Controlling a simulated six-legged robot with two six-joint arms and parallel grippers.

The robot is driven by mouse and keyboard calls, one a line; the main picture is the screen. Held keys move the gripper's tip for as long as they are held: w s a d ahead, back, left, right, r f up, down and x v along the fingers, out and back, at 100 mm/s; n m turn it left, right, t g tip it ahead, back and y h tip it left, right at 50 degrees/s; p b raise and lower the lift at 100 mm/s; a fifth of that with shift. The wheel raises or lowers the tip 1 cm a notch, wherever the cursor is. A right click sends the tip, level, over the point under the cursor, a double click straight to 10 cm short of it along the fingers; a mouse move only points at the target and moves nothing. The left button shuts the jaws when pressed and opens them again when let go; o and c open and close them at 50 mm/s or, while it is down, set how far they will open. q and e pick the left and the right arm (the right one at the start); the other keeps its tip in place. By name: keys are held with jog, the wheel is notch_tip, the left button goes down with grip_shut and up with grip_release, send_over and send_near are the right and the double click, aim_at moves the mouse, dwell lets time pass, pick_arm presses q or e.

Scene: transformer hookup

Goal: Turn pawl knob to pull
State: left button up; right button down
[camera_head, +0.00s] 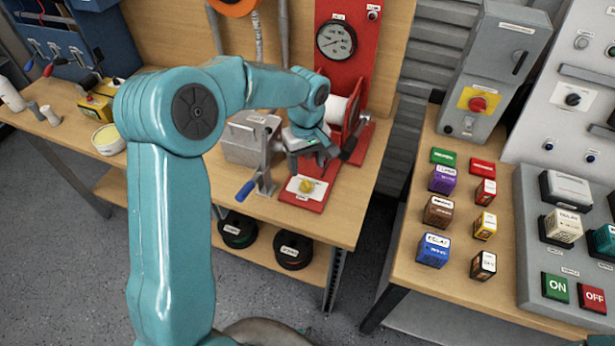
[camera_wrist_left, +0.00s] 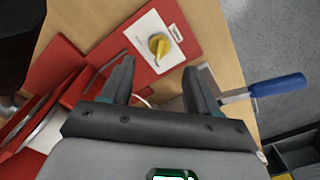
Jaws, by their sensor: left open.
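The yellow pawl knob (camera_head: 307,186) sits on a white plate (camera_head: 299,193) at the front of the red winch base (camera_head: 317,199). In the left wrist view the knob (camera_wrist_left: 159,45) shows beyond my fingertips, roughly between their lines. My left gripper (camera_wrist_left: 158,75) is open, with its two dark fingers spread and nothing between them. In the head view my left gripper (camera_head: 328,160) is above and behind the knob, partly hidden by its own wrist. The knob and gripper are apart. My right gripper is not in view.
A red panel with a round gauge (camera_head: 336,40) rises behind. A grey box (camera_head: 243,141) is beside the winch. A second table on the right holds several coloured blocks (camera_head: 434,250).

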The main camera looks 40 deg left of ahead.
aim_at(307, 182)
pick_arm(q)
notch_tip(307, 182, down, 7)
jog(key=shift+a, duration=0.1)
jog(key=c, duration=1)
